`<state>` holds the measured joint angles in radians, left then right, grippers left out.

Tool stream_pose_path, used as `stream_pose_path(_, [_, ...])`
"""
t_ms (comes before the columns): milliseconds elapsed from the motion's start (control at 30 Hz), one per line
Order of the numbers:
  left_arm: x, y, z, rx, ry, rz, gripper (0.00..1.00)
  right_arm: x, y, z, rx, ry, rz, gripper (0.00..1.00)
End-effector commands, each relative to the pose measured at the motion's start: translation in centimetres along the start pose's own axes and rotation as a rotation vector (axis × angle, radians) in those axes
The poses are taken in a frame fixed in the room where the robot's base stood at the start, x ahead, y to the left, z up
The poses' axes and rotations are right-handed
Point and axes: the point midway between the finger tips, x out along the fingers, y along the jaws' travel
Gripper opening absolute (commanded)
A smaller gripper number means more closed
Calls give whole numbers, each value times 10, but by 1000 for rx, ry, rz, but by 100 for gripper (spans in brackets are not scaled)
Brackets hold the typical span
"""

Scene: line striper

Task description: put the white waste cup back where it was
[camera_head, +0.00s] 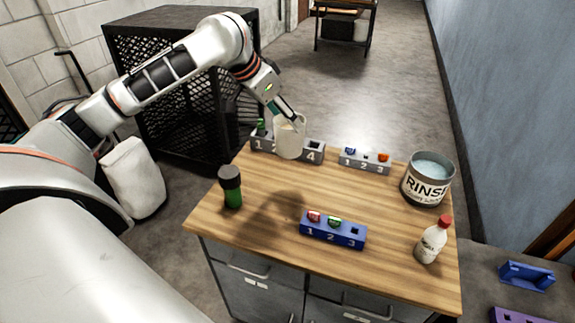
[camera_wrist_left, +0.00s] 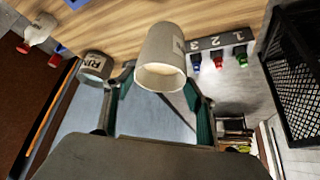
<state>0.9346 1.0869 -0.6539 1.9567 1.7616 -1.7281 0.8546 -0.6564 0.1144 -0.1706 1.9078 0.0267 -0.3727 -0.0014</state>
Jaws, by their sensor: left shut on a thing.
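The white waste cup (camera_head: 290,141) is held in the air above the back left of the wooden table, in front of the grey numbered rack (camera_head: 262,145). My left gripper (camera_head: 284,112) is shut on the cup at its upper part. In the left wrist view the cup (camera_wrist_left: 163,48) sits between the fingers, its open rim facing the camera and something pale yellowish inside. The cup hides part of the grey rack in the head view; its base appears clear of the table. My right gripper is not in view.
A smaller grey rack (camera_head: 365,167) stands right of the cup. A RINSE bucket (camera_head: 428,180), a red-capped bottle (camera_head: 431,242), a blue rack (camera_head: 333,235) and a dark-capped green jar (camera_head: 231,188) stand on the table (camera_head: 385,205). The table's middle is clear.

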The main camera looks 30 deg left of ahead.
Motion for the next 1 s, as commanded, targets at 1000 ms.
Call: stream_pose_path(1000, [123,0,79,0,3,-1,2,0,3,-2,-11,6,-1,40])
